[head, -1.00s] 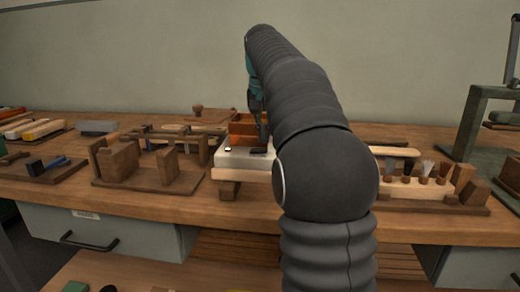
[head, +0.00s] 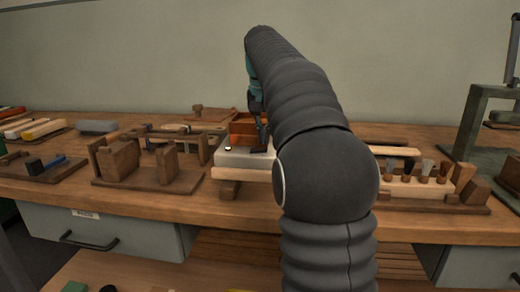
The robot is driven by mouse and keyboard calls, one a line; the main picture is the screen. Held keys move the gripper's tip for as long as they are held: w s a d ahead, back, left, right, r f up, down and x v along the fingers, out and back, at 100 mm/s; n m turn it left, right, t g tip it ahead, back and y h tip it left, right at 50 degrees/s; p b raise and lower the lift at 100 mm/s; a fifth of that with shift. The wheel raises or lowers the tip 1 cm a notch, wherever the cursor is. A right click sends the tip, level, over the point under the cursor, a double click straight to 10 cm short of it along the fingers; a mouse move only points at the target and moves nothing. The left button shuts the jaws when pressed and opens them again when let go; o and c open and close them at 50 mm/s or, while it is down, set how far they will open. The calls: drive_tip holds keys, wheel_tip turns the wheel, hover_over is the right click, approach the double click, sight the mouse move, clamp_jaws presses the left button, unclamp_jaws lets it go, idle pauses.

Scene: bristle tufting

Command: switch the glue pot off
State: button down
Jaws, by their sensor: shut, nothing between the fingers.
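The glue pot appears to be the orange-brown box (head: 243,128) on a pale grey-white base (head: 238,160) at the middle of the bench. A small dark-rimmed round spot (head: 228,148) shows on the base's top, near its left front; I cannot tell whether it is the switch or a light. My gripper (head: 259,148) is shut and empty, pointing down at the base's top, right of that spot and in front of the box. I cannot tell whether its tips touch the base. My arm hides the right part of the base and box.
A wooden fixture with upright blocks (head: 118,158) stands left of the base. A pale block holding several brushes (head: 405,187) stands right, beyond my arm. A green-grey metal frame (head: 478,125) is at the far right. Tools and brushes lie far left.

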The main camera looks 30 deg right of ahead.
sight(264, 149)
drive_tip(key=shift+f+b, duration=0.5)
drive_tip(key=shift+f, duration=0.4)
idle(0.4)
drive_tip(key=shift+r, duration=0.1)
wheel_tip(264, 149, up, 5)
drive_tip(key=p, duration=0.4)
drive_tip(key=shift+p, duration=0.4)
drive_tip(key=shift+r, duration=0.95)
